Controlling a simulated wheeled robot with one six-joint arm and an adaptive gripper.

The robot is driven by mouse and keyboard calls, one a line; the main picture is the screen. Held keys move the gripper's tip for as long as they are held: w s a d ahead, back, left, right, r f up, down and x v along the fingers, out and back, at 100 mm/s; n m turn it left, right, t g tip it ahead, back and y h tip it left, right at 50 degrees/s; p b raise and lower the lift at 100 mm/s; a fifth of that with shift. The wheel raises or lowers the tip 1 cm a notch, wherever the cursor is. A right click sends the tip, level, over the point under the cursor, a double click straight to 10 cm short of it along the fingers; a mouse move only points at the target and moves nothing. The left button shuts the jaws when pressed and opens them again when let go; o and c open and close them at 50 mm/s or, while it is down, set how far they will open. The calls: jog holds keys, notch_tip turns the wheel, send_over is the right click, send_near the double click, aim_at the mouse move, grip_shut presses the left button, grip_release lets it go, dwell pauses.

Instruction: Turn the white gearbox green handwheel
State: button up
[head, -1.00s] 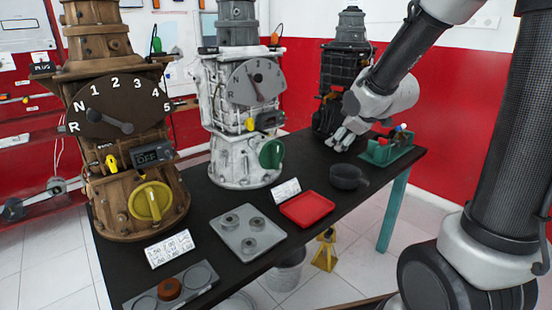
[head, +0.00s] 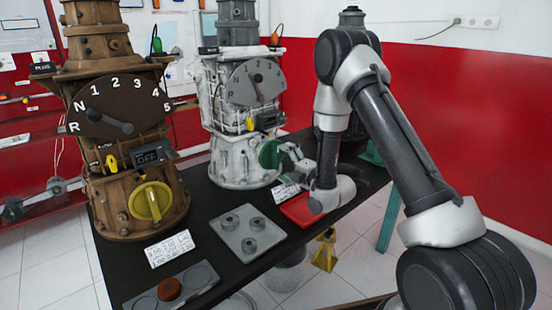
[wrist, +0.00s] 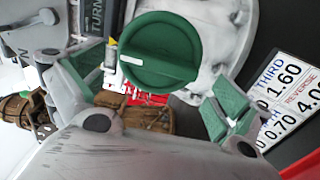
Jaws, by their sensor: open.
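The white gearbox (head: 238,158) stands upright on the black table. Its green handwheel (head: 270,154) is low on its right side, and my gripper (head: 288,158) is right in front of it, partly covering it in the head view. In the wrist view the green handwheel (wrist: 160,52) fills the upper middle, with a raised bar across it and a white mark at the bar's left end. My open gripper (wrist: 155,95) has its green-padded fingers to the left and right below the wheel. The fingers look apart from the wheel, but the exact gap is hard to tell.
The brown gearbox (head: 125,150) with a yellow handwheel (head: 151,201) stands at left. A grey tray (head: 249,232) with round parts and a red tray (head: 299,210) lie in front. A white number card (wrist: 296,98) is close to my right finger. My arm hides the dark gearbox.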

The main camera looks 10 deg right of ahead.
aim_at(278, 158)
jog(key=shift+x, duration=2.4)
jog(key=c, duration=0.7)
jog(key=shift+c, duration=0.2)
